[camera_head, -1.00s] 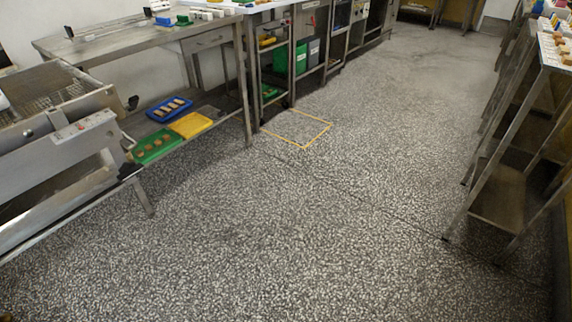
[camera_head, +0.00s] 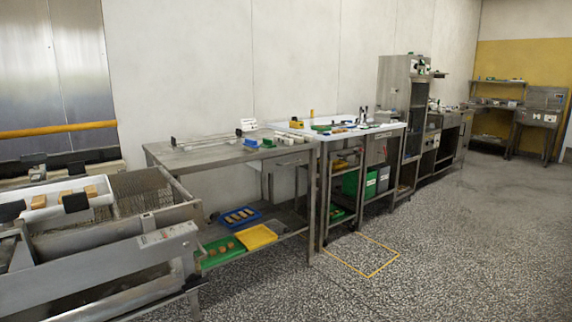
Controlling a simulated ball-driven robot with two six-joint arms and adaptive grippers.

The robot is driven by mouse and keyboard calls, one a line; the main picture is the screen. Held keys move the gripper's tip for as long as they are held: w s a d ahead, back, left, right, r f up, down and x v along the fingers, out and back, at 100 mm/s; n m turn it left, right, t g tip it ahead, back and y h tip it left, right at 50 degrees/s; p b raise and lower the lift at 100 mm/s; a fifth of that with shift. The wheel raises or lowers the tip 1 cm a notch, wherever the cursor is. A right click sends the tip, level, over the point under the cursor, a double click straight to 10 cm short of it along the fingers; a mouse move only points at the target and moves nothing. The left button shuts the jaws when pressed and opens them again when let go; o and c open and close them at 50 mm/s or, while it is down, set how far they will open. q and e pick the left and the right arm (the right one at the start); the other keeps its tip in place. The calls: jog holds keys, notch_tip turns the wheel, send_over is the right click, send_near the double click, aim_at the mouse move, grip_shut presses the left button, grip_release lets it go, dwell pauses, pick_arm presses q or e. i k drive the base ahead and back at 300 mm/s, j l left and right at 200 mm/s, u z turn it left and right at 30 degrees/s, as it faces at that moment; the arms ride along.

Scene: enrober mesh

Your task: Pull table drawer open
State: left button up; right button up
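The steel table (camera_head: 195,155) stands left of the middle against the white wall. Its drawer (camera_head: 291,162) sits under the right end of the tabletop, and the front looks flush and shut. A small handle shows on the drawer front. A second steel front (camera_head: 377,148), perhaps another drawer, is under the white-topped counter (camera_head: 340,139) to the right. Neither of my grippers is in view, so nothing shows near the drawer.
An enrober machine (camera_head: 165,238) with a mesh belt stands at the near left, a white tray (camera_head: 40,215) on it. The table's lower shelf holds blue, yellow (camera_head: 256,237) and green trays. Open speckled floor (camera_head: 440,260) lies at right; a yellow outline (camera_head: 372,272) marks it.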

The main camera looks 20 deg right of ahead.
aim_at(267, 166)
jog(key=i+l+u, duration=0.15)
jog(key=i+l, duration=0.15)
jog(key=i+l+u, duration=0.15)
jog(key=l, duration=0.3)
jog(key=i+l+u, duration=0.1)
jog(key=i+l, duration=0.2)
jog(key=l, duration=0.15)
